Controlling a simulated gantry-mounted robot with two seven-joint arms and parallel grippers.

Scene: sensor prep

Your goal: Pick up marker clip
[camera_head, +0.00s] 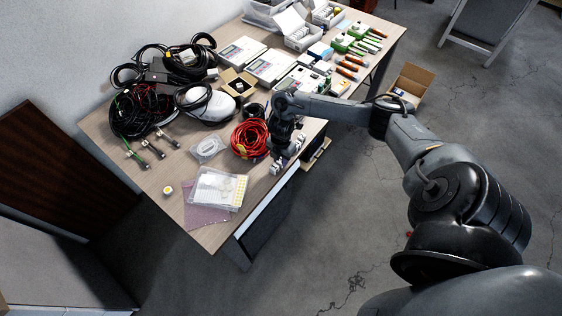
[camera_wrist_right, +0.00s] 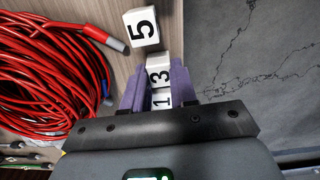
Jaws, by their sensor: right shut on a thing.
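My right gripper (camera_wrist_right: 153,84) points down at the table's front edge, its purple fingers shut on a small white marker clip. Between the fingers in the right wrist view I see a white piece marked 1 (camera_wrist_right: 161,98) and, just beyond it, one marked 3 (camera_wrist_right: 158,73); I cannot tell which of these is gripped. Another white marker clip, marked 5 (camera_wrist_right: 141,27), lies apart, beyond the fingertips. In the head view my right gripper (camera_head: 283,160) is small and dark, with a white clip (camera_head: 275,168) beside it. My left gripper is not in view.
A coiled red cable (camera_head: 248,139) lies close left of the gripper. Clear plastic trays (camera_head: 215,188) sit at the table's near corner. Black cables (camera_head: 140,108), instruments (camera_head: 242,52) and boxes crowd the back. The table edge and open floor (camera_head: 330,220) are to the right.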

